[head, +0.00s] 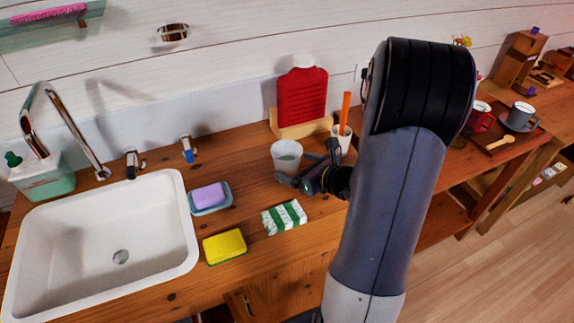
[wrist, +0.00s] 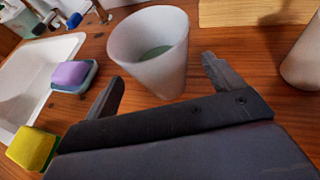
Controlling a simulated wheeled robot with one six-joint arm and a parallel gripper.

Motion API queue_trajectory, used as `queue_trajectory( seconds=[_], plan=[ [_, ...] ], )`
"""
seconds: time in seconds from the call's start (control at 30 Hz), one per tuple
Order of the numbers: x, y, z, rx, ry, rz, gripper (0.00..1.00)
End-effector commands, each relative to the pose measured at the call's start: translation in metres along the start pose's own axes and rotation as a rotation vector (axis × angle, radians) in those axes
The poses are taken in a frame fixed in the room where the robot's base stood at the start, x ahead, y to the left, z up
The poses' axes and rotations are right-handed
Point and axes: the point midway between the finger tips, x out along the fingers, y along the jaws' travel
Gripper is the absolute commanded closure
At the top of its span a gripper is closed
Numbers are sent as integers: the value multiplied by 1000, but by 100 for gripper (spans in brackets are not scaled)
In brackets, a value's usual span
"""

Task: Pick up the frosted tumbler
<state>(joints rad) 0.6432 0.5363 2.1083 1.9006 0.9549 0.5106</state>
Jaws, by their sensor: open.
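The frosted tumbler (head: 287,157) stands upright on the wooden counter, right of the sink, in the head view. It is a pale, translucent cup with an open top and a greenish tint inside. In the wrist view the tumbler (wrist: 152,55) stands just ahead of and partly between my two fingers. My gripper (head: 299,182) is low over the counter on the tumbler's near right side. In the wrist view my gripper (wrist: 160,82) is open with nothing held. Whether a finger touches the tumbler I cannot tell.
A white cup with an orange toothbrush (head: 346,112) stands close to the right. A red hot-water bottle (head: 302,94) stands behind. A purple soap on a dish (head: 209,196), a yellow sponge (head: 225,246) and a green-striped packet (head: 284,217) lie left and in front. The sink (head: 60,240) is at left.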

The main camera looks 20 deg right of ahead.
Motion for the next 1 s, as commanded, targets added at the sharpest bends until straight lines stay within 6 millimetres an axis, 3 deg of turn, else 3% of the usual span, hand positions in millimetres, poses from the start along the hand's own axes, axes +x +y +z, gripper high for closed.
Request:
queue_trajectory(
  seconds=[0.33,0.67,1.0],
  plan=[
    [42,1,-6,-1,1,3,12],
    [48,1,-6,-1,1,1,12],
    [48,1,-6,-1,1,1,40]
  ],
)
